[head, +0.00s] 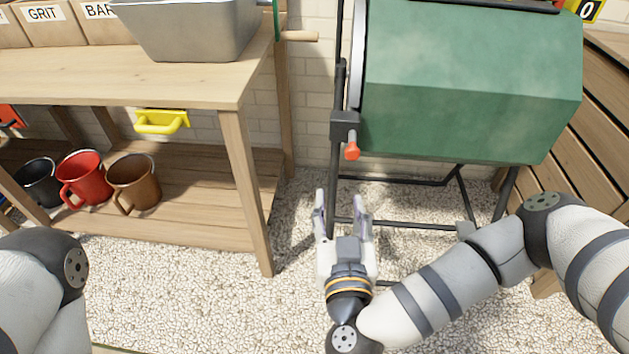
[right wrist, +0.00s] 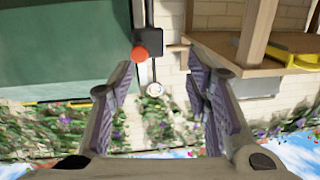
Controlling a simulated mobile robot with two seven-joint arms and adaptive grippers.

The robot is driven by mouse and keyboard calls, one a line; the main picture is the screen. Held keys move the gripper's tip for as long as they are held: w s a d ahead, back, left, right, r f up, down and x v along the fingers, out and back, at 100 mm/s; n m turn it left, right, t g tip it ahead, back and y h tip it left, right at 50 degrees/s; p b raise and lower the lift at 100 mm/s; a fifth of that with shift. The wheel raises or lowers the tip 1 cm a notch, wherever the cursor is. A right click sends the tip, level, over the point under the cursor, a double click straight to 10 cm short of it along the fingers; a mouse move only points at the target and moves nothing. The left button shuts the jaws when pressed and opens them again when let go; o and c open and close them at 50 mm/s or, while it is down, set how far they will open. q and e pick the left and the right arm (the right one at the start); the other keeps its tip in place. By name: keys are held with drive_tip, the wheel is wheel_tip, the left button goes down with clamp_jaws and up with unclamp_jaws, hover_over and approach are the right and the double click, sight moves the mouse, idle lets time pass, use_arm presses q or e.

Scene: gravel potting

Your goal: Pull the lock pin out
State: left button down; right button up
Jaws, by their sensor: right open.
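The lock pin (head: 352,150) has a red knob and sits in a black bracket (head: 344,124) on the frame at the left end of the green drum (head: 470,85). My right gripper (head: 341,204) is open and empty. In the head view it appears just below the pin, fingers pointing up the picture toward it, with a gap between. In the right wrist view, the red knob (right wrist: 139,52) shows beyond the open fingers (right wrist: 160,75), nearer the left finger. The bracket hides the pin's shaft. My left gripper is out of the head view; only part of that arm shows.
A wooden bench (head: 120,80) stands left, with a grey metal bin (head: 190,30) and a yellow handle (head: 160,122). Several mugs sit on its lower shelf (head: 205,205). The drum's black legs (head: 400,181) stand on gravel. Wooden slats (head: 590,150) are at right.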

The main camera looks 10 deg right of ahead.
sight(353, 155)
drive_tip(key=w+d+b, duration=0.1)
drive_tip(key=w+b, duration=0.1)
drive_tip(key=w+d+h+b, duration=0.1)
drive_tip(key=w+b, duration=0.1)
drive_tip(key=w+d+r+m+h+b, duration=0.1)
drive_tip(key=w+d+b, duration=0.1)
drive_tip(key=shift+w+b, duration=0.2)
drive_tip(key=shift+b, duration=0.15)
drive_tip(key=x, duration=0.6)
drive_tip(key=shift+w+r, duration=0.2)
drive_tip(key=shift+r, duration=0.15)
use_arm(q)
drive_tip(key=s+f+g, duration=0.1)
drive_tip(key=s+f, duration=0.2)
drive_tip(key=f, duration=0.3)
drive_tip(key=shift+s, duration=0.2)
use_arm(e)
clamp_jaws()
